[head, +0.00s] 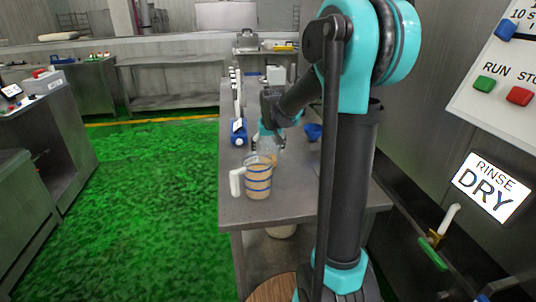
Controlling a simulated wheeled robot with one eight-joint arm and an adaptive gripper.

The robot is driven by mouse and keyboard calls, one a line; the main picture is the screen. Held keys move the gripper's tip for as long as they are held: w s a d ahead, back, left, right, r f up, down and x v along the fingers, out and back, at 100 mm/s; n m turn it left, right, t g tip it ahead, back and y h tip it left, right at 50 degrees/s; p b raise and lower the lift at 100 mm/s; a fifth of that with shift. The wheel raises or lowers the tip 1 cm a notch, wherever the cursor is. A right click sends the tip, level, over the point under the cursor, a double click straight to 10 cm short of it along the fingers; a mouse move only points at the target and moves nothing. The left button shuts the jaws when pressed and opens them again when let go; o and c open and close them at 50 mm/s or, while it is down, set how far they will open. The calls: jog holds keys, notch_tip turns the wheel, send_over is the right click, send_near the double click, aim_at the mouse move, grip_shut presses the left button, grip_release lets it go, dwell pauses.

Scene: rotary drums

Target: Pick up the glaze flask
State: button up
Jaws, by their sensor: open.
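A clear vessel with tan contents (269,151), which looks like the glaze flask, stands on the grey metal table behind a jug. Its upper part is partly hidden by my gripper, and its outline is hard to make out. My gripper (270,138) points down at this vessel and is open. The fingers are small and overlap the vessel in the picture, so I cannot tell whether they are around it or touching it.
A jug (258,180) with blue bands and a white handle stands close in front. A blue container (239,137) is just left, and a blue bowl (313,131) right. The long metal table (290,207) has free room at its front.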

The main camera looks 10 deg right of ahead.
jog(key=shift+x, duration=1.25)
jog(key=shift+c, duration=0.6)
jog(key=c, duration=1.2)
